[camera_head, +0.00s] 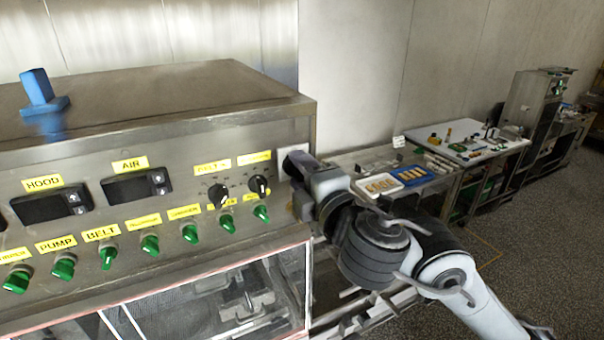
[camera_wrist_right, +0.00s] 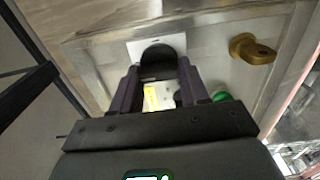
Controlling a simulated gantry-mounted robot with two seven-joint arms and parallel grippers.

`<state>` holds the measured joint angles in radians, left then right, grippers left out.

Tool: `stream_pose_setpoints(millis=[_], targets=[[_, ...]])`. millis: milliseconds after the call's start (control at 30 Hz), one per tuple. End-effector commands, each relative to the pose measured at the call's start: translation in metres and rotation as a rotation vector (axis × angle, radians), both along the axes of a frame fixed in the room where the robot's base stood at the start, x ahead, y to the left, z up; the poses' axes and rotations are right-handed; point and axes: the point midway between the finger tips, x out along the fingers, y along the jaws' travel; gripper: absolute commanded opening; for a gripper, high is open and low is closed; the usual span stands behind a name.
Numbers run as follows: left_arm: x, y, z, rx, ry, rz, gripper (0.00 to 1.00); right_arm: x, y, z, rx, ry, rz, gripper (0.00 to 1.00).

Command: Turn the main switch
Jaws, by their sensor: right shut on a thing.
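The main switch is a black rounded knob (camera_wrist_right: 158,58) on a pale plate, seen between my fingers in the right wrist view. In the head view its pale plate (camera_head: 293,157) shows at the right end of the machine's control panel (camera_head: 150,225), with the knob itself hidden behind my gripper. My right gripper (camera_head: 298,170) is at that plate, and in the wrist view its two dark fingers (camera_wrist_right: 158,74) are shut on the knob, one on each side. The knob's exact turned position cannot be told. My left gripper is in neither view.
Green knobs (camera_head: 150,243) and two black dials (camera_head: 219,194) sit left of my gripper. A brass-coloured knob (camera_wrist_right: 254,49) is on the metal face nearby. A blue part (camera_head: 40,90) stands on the machine. A table (camera_head: 484,150) with trays lies farther right.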

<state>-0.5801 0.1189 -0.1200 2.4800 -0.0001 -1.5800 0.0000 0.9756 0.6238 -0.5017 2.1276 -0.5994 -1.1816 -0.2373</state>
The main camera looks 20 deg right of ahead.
Motion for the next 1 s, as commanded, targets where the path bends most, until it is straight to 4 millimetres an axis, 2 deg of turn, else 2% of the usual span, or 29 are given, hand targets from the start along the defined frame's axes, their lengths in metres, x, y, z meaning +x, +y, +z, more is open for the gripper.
stream_pose_setpoints(millis=[400,433,600,1000], targets=[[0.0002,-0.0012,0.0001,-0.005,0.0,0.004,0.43,0.0004,-0.0003,-0.0009,-0.011,0.001,-0.001,0.14],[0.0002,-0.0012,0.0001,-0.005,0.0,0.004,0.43,0.0004,-0.0003,-0.0009,-0.011,0.001,-0.001,0.46],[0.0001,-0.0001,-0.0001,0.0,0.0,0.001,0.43,0.0003,-0.0002,-0.0007,-0.009,0.001,-0.001,0.7],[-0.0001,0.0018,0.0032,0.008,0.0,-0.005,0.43,-0.0056,0.0001,0.0002,-0.007,0.001,0.001,0.7]])
